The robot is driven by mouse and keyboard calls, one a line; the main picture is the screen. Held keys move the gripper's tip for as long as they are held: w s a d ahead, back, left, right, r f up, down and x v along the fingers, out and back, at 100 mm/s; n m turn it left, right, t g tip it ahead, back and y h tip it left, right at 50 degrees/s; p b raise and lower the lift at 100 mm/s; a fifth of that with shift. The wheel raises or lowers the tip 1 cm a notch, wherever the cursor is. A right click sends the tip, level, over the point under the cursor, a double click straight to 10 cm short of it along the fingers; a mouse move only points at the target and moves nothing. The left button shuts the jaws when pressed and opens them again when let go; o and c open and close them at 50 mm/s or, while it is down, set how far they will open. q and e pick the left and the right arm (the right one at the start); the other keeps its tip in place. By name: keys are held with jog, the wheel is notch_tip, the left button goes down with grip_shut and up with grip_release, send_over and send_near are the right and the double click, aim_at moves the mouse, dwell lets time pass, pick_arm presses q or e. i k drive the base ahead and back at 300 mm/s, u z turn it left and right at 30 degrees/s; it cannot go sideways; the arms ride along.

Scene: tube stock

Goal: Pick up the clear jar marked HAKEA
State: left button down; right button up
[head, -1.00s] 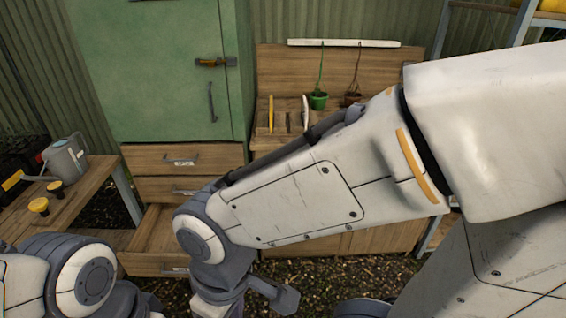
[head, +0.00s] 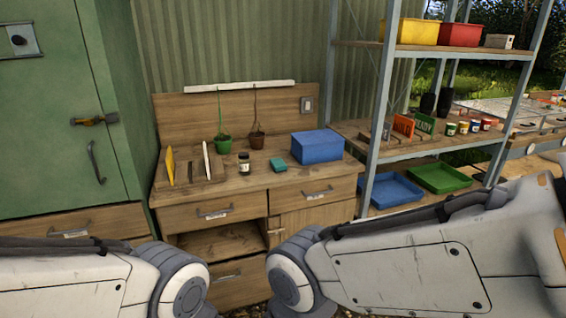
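A small jar (head: 243,163) with a dark lid and a pale label stands upright on the wooden bench (head: 262,186). Its label is too small to read, so I cannot tell if it says HAKEA. Several small pots or jars (head: 463,128) with coloured labels stand in a row on the metal shelf unit at the right; their marks are not readable either. My left and right arms cross the bottom of the head view, in front of the bench. Both grippers are out of sight, and nothing shows whether they hold anything.
Two pots hang behind. A green cabinet (head: 55,130) stands left; blue and green trays (head: 440,178) lie on the lower shelf.

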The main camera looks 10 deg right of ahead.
aim_at(244, 164)
jog(key=z, duration=0.4)
jog(key=i, duration=0.55)
jog(key=z, duration=0.4)
jog(key=i, duration=1.7)
jog(key=u, duration=0.8)
